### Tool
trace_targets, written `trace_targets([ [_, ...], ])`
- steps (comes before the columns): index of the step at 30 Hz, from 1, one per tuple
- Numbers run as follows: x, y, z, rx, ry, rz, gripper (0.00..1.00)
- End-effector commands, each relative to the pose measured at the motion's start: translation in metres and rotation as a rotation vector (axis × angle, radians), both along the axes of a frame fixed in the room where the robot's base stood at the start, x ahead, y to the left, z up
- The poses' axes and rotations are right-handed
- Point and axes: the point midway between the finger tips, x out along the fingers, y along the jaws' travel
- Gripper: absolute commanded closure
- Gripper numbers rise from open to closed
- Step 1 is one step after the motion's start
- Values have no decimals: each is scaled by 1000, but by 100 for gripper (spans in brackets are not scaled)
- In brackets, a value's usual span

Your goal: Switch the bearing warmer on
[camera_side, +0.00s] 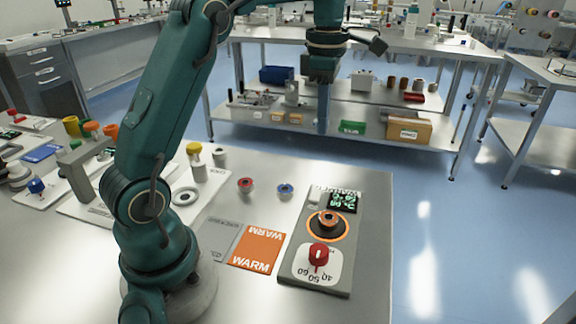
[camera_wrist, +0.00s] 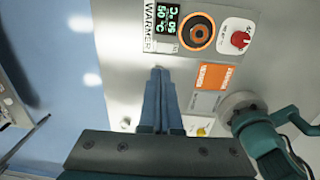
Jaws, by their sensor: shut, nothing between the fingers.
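The bearing warmer (camera_side: 359,240) is a flat grey box at the right of the near table. Its small display (camera_side: 343,199) is lit with green text; in the wrist view the display (camera_wrist: 165,28) seems to show 50 °C. A red knob (camera_side: 319,254) with a white mark sits on a white dial numbered around 40, 50 and 60; it also shows in the wrist view (camera_wrist: 240,39). A dark, copper-coloured ring part (camera_side: 328,222) sits inside an orange circle on the warmer. My gripper (camera_wrist: 157,72) is shut and empty, held high, apart from the warmer.
An orange WARM mat (camera_side: 257,248) and a grey mat (camera_side: 215,238) lie left of the warmer. The table's right edge is close to the warmer.

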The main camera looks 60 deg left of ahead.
Motion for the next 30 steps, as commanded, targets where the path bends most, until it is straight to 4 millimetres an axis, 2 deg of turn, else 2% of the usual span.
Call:
trace_targets([
  [17,-1,3,-11,-5,15,7,100],
  [23,-2,3,-36,-6,19,7,100],
  [30,-2,3,-82,-7,21,7,100],
])
